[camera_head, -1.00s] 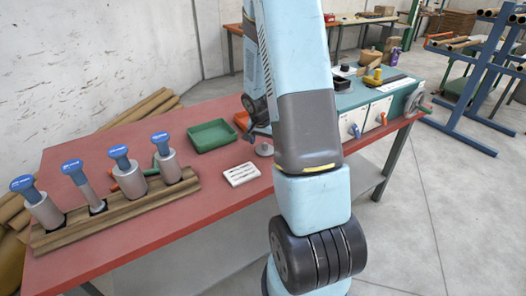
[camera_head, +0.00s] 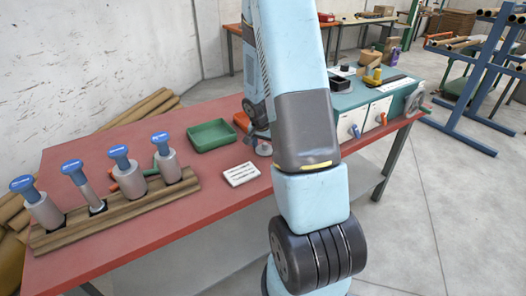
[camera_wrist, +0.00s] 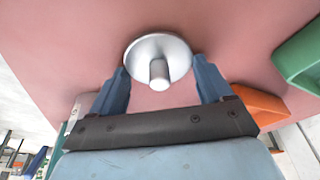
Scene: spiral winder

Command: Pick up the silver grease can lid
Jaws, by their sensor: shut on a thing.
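The silver lid (camera_wrist: 158,47) is a round metal disc with a short cylindrical knob at its centre, seen against the red tabletop in the wrist view. My gripper (camera_wrist: 160,66) has its two blue fingers on opposite sides of the disc, shut on its rim. In the head view the lid (camera_head: 264,150) shows small below my gripper (camera_head: 262,142), partly hidden by my arm. I cannot tell whether it still touches the table.
A green tray (camera_head: 212,148) and an orange bin (camera_head: 242,121) stand close by. A white card (camera_head: 241,174) lies nearer the front edge. A wooden rack (camera_head: 120,212) with several blue-topped tools stands at the left. The red tabletop (camera_head: 200,215) is clear in front.

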